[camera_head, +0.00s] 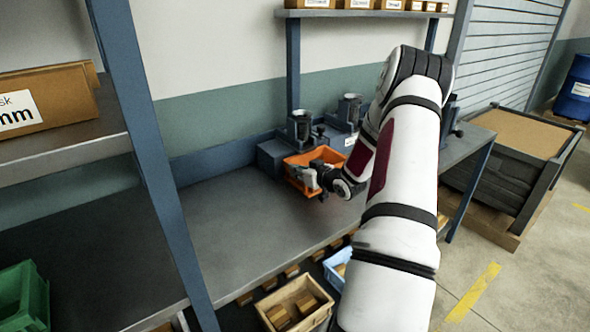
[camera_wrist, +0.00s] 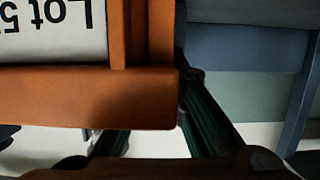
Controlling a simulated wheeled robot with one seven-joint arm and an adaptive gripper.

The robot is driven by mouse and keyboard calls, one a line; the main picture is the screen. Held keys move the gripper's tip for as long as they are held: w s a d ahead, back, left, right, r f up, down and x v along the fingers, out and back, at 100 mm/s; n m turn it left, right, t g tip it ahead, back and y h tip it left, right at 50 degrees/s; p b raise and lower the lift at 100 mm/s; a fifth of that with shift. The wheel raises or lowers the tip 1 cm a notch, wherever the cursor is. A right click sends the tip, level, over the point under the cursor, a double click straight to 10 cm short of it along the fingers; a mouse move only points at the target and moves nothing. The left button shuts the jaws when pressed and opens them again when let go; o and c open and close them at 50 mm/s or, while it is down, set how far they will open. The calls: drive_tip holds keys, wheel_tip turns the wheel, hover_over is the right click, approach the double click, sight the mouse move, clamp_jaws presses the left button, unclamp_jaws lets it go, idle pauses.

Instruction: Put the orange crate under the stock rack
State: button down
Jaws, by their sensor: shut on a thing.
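The orange crate (camera_head: 301,160) is at the back of the grey workbench, in front of the grinder units (camera_head: 301,128). I cannot tell whether it touches the bench. My gripper (camera_head: 318,176) is shut on the crate's near right side and hides part of it. In the wrist view the crate (camera_wrist: 90,98) fills the upper left, close up, with a white label reading "Lot 5" upside down. A rack with blue posts (camera_head: 150,140) stands at the left. A shelf with small boxes (camera_head: 365,13) hangs above the bench; I cannot tell which one is the stock rack.
The workbench top (camera_head: 230,225) is bare to the left of the crate. Below its front edge are a wooden bin (camera_head: 296,300) and a blue bin (camera_head: 338,265). A green crate (camera_head: 25,298) is at lower left. A dark container (camera_head: 515,150) on a pallet stands right.

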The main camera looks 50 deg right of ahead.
drive_tip(key=shift+f, duration=0.1)
drive_tip(key=c, duration=1.6)
unclamp_jaws()
drive_tip(key=shift+c, duration=0.2)
